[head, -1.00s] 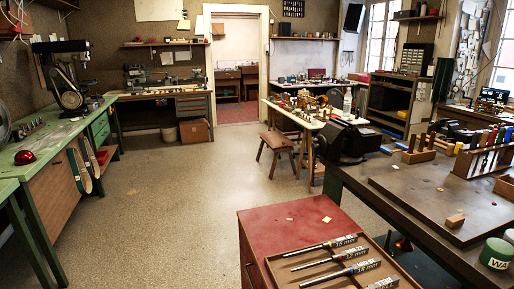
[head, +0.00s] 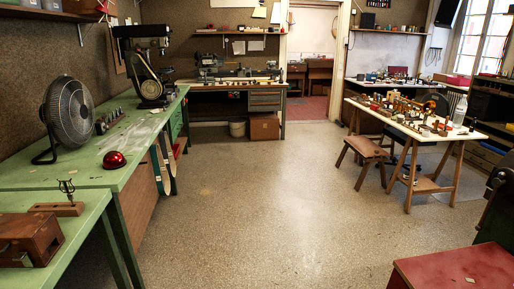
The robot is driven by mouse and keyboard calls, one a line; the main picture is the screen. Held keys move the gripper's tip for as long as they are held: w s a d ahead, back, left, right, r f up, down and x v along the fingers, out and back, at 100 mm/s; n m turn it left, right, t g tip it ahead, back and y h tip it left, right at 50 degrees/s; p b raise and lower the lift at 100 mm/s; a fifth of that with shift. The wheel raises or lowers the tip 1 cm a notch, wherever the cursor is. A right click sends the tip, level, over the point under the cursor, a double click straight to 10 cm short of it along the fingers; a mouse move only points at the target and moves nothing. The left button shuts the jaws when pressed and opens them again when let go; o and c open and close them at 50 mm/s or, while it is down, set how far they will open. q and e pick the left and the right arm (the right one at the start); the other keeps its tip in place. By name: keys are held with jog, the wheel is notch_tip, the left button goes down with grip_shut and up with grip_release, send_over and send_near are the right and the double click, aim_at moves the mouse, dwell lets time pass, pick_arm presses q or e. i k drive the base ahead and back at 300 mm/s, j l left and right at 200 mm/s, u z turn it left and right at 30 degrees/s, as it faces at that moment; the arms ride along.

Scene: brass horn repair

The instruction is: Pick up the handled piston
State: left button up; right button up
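I cannot make out a handled piston in the head view. A white-topped trestle table (head: 465,133) at the right holds several small brass and dark parts, too small to tell apart. A small wooden stand (head: 57,209) with an upright dark metal piece (head: 67,188) sits on the near green bench (head: 88,218) at the left. Neither of my grippers is in view.
A fan (head: 70,110) and a red dome (head: 114,160) are on the left green bench. A wooden box (head: 32,238) is at the near left. A stool (head: 362,149) stands before the trestle table. A red cabinet top (head: 462,268) fills the lower right corner. The middle floor (head: 255,205) is clear.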

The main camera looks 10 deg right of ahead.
aim_at(447, 121)
jog(key=i+z, duration=0.1)
jog(key=i, duration=0.55)
jog(key=i+j+z, duration=0.15)
jog(key=i, duration=0.55)
jog(key=i+j+z, duration=0.1)
jog(key=i, duration=0.55)
jog(key=i+l+z, duration=0.2)
jog(key=i+z, duration=0.2)
jog(key=i+l+z, duration=0.1)
jog(key=i+z, duration=0.3)
jog(key=i+j+z, duration=0.1)
jog(key=i+z, duration=0.3)
jog(key=i, duration=0.15)
jog(key=i+j+z, duration=0.25)
jog(key=i+z, duration=0.15)
jog(key=i, duration=0.05)
